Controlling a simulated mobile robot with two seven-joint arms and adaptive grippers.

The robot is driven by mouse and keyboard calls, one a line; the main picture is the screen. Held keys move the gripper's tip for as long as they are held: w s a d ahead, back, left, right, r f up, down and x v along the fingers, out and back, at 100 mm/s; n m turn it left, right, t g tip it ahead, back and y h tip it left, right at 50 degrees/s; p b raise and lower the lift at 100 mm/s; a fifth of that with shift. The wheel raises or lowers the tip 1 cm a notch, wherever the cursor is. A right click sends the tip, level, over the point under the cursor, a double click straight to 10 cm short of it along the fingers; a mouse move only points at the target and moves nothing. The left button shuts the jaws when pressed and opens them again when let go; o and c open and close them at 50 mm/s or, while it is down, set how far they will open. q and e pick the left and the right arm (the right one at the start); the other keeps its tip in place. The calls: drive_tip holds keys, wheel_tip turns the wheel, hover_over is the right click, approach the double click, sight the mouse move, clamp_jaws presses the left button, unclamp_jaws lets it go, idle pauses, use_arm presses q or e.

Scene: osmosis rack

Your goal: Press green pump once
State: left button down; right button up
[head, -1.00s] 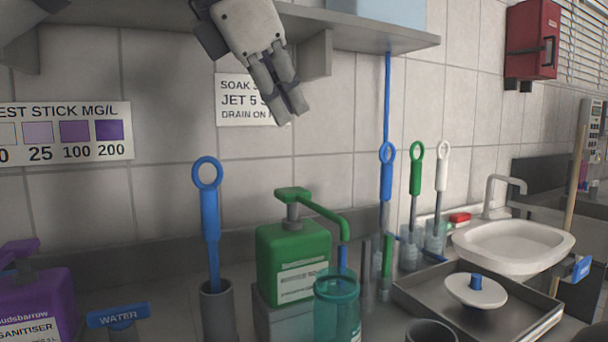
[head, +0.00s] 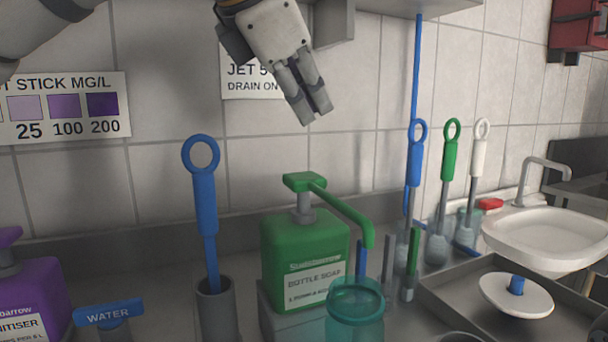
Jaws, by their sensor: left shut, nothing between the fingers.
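The green pump (head: 304,183) tops a green bottle labelled bottle soap (head: 296,256), which stands on a grey block. Its long spout points right and down, above a teal translucent cup (head: 354,312). The pump head is up, with its grey neck showing. My left gripper (head: 318,115) is shut and empty, fingers pointing down, in front of the wall above the pump and slightly to its right. It is clear of the pump.
A blue-handled brush (head: 204,205) stands in a grey holder left of the bottle. A purple bottle (head: 30,300) and blue WATER tap (head: 110,313) are further left. Several brushes, a tray (head: 465,318) and a white basin (head: 552,238) are right. A shelf (head: 405,6) hangs above.

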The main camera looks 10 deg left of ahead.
sight(315, 174)
use_arm(q)
drive_tip(key=shift+f, duration=2.55)
drive_tip(key=shift+f, duration=0.1)
drive_tip(key=shift+f, duration=0.35)
drive_tip(key=shift+f, duration=1.1)
drive_tip(key=shift+r, duration=1.45)
drive_tip(key=shift+r, duration=0.1)
drive_tip(key=shift+r, duration=2.45)
